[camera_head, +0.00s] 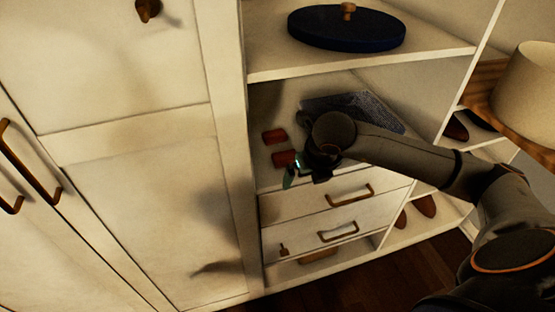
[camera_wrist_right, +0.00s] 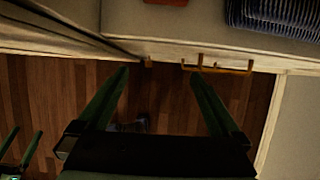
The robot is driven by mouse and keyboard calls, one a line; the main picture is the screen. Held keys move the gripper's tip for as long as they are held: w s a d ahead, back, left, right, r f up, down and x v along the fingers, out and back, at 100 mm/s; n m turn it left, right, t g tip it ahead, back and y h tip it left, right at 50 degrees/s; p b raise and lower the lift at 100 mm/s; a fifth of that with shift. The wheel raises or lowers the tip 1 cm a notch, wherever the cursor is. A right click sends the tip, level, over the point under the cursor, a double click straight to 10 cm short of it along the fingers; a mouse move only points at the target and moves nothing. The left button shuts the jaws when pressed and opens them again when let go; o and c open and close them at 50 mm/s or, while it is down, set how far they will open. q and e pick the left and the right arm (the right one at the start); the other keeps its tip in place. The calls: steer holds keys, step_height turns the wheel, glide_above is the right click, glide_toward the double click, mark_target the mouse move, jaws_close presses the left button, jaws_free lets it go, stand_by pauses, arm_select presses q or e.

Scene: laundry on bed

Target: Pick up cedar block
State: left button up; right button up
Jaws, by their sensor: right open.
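Two small reddish-brown blocks lie on the middle shelf, a farther block (camera_head: 274,136) and a nearer block (camera_head: 285,158). I cannot tell from looks alone which is cedar. My right gripper (camera_head: 293,172) is at the shelf's front edge, just in front of the nearer block and partly overlapping it in view. In the right wrist view my right gripper (camera_wrist_right: 160,75) is open with nothing between its fingers. A reddish-brown block (camera_wrist_right: 165,2) is cut off at that view's top edge. Two green fingers, seemingly my left gripper (camera_wrist_right: 20,147), stand apart at the lower left.
A dark ribbed folded cloth (camera_head: 372,108) lies on the same shelf behind my right arm. Drawers with brass handles (camera_head: 350,196) are below. A dark blue round lidded item (camera_head: 347,27) sits on the shelf above. A cabinet panel (camera_head: 229,150) bounds the left side.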

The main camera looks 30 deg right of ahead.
glide_above(285, 156)
steer(key=s, duration=0.2)
steer(key=shift+s+a+p, duration=0.15)
steer(key=shift+a+p, duration=0.1)
steer(key=shift+p, duration=0.2)
steer(key=x, duration=0.5)
steer(key=shift+s, duration=0.1)
steer(key=c, duration=1.1)
steer(key=shift+r, duration=0.75)
step_height(285, 156, up, 2)
steer(key=shift+s+r, duration=0.1)
steer(key=shift+s, duration=0.05)
steer(key=s+a, duration=0.1)
steer(key=s, duration=0.4)
steer(key=s+a+b, duration=0.1)
steer(key=s+a, duration=0.1)
steer(key=s, duration=0.4)
steer(key=s+a+b, duration=0.1)
steer(key=s, duration=0.5)
steer(key=shift+s+a, duration=0.1)
steer(key=shift+a, duration=0.05)
